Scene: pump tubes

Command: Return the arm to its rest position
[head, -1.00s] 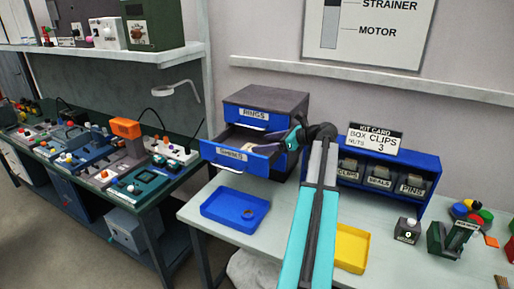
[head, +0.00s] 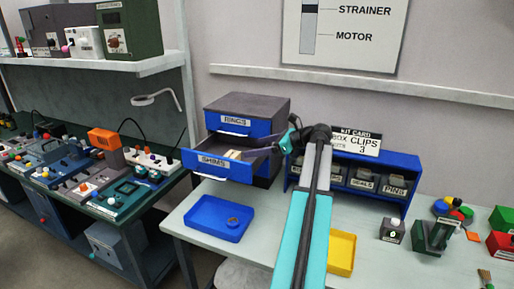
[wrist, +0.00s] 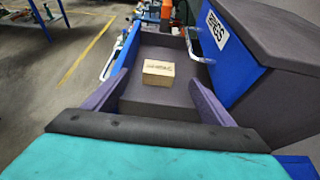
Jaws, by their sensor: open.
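My gripper (wrist: 157,77) is open, with its two purple fingers spread at the lower part of the wrist view. In the head view, my gripper (head: 262,150) is small and dark beside the pulled-out SHIMS drawer (head: 212,167). The wrist view shows a small tan labelled box (wrist: 158,73) lying in the grey drawer, ahead of and between the fingers. Nothing is held. My arm reaches from the bottom of the head view up to the cabinet; its links hide part of the bench.
The RINGS drawer (head: 236,122) above is shut. A blue tray (head: 210,226) holding a small brown ring and a yellow tray (head: 341,262) lie on the bench. A blue bin rack (head: 400,163) stands right of my arm. A second bench with devices is at left.

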